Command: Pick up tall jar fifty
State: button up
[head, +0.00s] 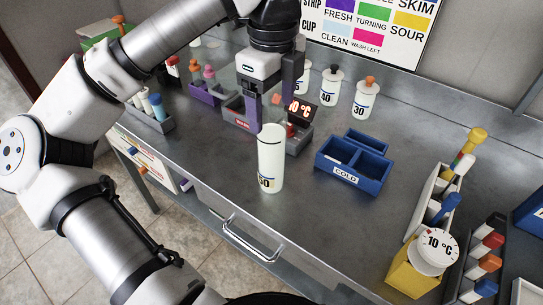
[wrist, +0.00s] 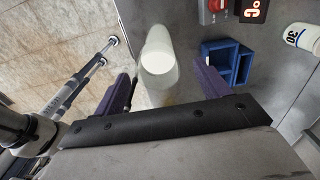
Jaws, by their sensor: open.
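The tall white jar (head: 270,160), with a dark line near its top and a partly readable "50" low on its side, stands upright on the steel counter. My gripper (head: 268,112) is open, its purple fingers pointing down just above and behind the jar's top in the head view. In the wrist view, the jar (wrist: 158,58) shows between the two spread fingers of my gripper (wrist: 163,85). Nothing is held. I cannot tell whether the fingertips reach below the jar's rim.
A blue COLD tray (head: 345,178) stands right of the jar. A grey device with a red display (head: 300,110) is behind it. White jars marked 40 (head: 330,88) and 30 (head: 366,99) stand near the wall. A drawer handle (head: 252,240) juts out in front.

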aim_at(271, 156)
jog(key=shift+s+a+f+p, duration=0.1)
jog(key=shift+f+p, duration=0.5)
jog(key=shift+f, duration=1.8)
grip_shut()
